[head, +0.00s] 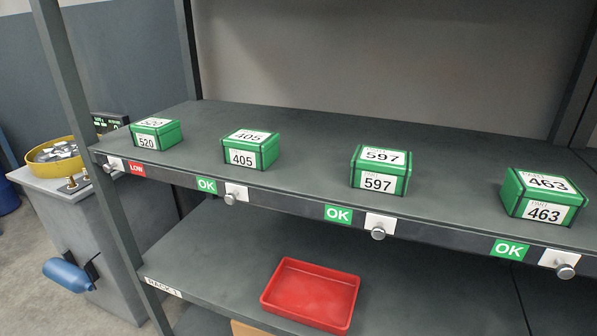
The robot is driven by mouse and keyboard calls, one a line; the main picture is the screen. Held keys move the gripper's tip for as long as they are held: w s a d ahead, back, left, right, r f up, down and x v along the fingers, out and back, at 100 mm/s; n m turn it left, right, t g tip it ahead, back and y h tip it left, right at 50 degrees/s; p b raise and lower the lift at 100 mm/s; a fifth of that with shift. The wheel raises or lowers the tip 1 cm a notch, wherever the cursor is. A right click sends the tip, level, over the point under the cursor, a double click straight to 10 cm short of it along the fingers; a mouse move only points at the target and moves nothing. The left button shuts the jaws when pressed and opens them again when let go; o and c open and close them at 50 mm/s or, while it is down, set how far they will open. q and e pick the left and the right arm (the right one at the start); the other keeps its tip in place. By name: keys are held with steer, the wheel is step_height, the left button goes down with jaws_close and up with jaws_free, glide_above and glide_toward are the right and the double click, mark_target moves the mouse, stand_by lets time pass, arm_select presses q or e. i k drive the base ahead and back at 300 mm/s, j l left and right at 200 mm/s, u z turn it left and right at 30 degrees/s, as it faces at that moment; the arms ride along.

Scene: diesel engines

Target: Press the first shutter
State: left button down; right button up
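No part marked as a shutter can be made out. Along the front edge of the upper shelf are white plates, each with a round metal knob. The leftmost knob (111,168) is beside a red "LOW" label (137,169). The second knob (230,198), third knob (378,233) and rightmost knob (565,271) each have a green "OK" label to their left. Green boxes numbered 520 (155,133), 405 (250,149), 597 (380,171) and 463 (545,197) stand on the shelf behind them. Neither of my grippers is in view.
A red tray (311,294) sits on the lower shelf (215,262), labelled "RACK 1". A rack post (85,120) rises between cabinet and shelves.

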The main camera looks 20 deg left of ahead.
mark_target(116, 163)
steer(key=u, duration=1.65)
